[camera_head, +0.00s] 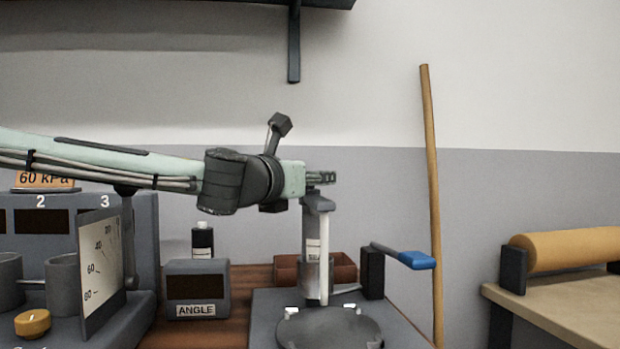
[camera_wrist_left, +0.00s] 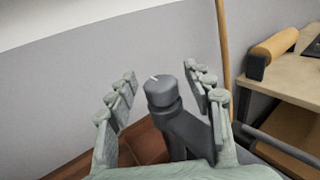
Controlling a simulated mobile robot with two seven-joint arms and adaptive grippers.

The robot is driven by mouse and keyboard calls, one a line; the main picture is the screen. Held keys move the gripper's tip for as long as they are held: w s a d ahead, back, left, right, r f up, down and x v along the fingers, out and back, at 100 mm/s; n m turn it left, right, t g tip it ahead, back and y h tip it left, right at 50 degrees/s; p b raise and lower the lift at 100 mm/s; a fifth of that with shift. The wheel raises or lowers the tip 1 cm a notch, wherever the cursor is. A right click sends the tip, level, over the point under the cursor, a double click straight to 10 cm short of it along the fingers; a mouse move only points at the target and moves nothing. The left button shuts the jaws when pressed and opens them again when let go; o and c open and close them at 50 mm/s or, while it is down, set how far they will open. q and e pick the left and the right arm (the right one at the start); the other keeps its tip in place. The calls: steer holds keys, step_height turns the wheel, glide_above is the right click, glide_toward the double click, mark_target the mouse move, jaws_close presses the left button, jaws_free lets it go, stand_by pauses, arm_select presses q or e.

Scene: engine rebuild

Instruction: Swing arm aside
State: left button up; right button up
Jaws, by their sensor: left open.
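The swing arm (camera_head: 318,203) is a grey piece at the top of an upright stand on the dark base. In the left wrist view a dark arm (camera_wrist_left: 187,130) with a round grey knob (camera_wrist_left: 159,92) lies between my fingers. My left gripper (camera_head: 322,178) is at the top of the stand, coming in from the left. Its open fingers (camera_wrist_left: 163,82) stand on both sides of the knob, with visible gaps. The lower part of the arm is hidden behind my gripper's palm. My right gripper is not in view.
A round dark plate (camera_head: 330,330) sits below on the base (camera_head: 268,310). A blue-handled lever (camera_head: 417,260) is to the right. The ANGLE display box (camera_head: 198,288) and a gauge panel (camera_head: 101,268) are to the left. A wooden pole (camera_head: 431,190) leans on the wall.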

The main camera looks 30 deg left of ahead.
arm_select(q)
jaws_close()
stand_by(0.3)
steer(key=shift+r, duration=0.1)
